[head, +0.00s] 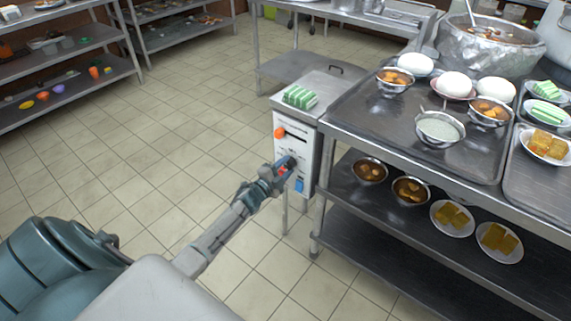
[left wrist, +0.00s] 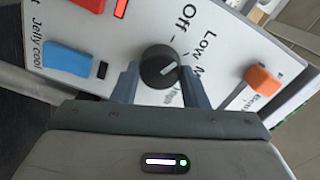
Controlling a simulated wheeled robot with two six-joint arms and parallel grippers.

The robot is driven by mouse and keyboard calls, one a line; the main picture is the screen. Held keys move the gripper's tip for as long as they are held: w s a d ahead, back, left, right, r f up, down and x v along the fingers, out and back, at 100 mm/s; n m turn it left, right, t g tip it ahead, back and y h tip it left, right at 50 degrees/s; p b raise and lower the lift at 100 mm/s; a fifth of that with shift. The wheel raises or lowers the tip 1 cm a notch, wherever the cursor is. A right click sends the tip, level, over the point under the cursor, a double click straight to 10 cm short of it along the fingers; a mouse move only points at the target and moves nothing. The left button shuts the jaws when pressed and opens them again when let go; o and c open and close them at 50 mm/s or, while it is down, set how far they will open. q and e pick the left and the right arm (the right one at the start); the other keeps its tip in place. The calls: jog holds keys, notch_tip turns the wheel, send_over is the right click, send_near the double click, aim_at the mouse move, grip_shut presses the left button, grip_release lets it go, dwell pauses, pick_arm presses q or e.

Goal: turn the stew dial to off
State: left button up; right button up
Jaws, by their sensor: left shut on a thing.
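The stew dial is a round black knob (left wrist: 159,67) with a white pointer mark, on a white control panel (head: 293,143) at the front of a metal unit. In the left wrist view the lettering Off stands above and right of the dial, with Low and another partly hidden label to its right. The pointer mark faces right, toward the Low side and not at Off. My left gripper (head: 287,166) reaches the panel. In the left wrist view its two fingers (left wrist: 161,86) are shut on the dial, one on each side. My right gripper is not in view.
On the panel are a blue switch (head: 299,185) below the gripper and an orange knob (head: 280,133) above it. Green-and-white blocks (head: 300,96) lie on top of the unit. A steel table (head: 345,128) with bowls and plates stands to the right. The tiled floor at left is clear.

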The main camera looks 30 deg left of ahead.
pick_arm(q)
jog(key=shift+r+n+p, duration=0.1)
jog(key=shift+n+p, duration=0.4)
jog(key=shift+n, duration=0.4)
jog(key=shift+n+p, duration=0.65)
jog(key=shift+n, duration=0.95)
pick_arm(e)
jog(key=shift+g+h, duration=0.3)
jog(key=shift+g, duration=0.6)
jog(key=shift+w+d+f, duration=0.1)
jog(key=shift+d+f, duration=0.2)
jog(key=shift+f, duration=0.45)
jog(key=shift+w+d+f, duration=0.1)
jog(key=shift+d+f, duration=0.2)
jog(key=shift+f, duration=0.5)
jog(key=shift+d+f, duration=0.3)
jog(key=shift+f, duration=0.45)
pick_arm(q)
jog(key=o, duration=1)
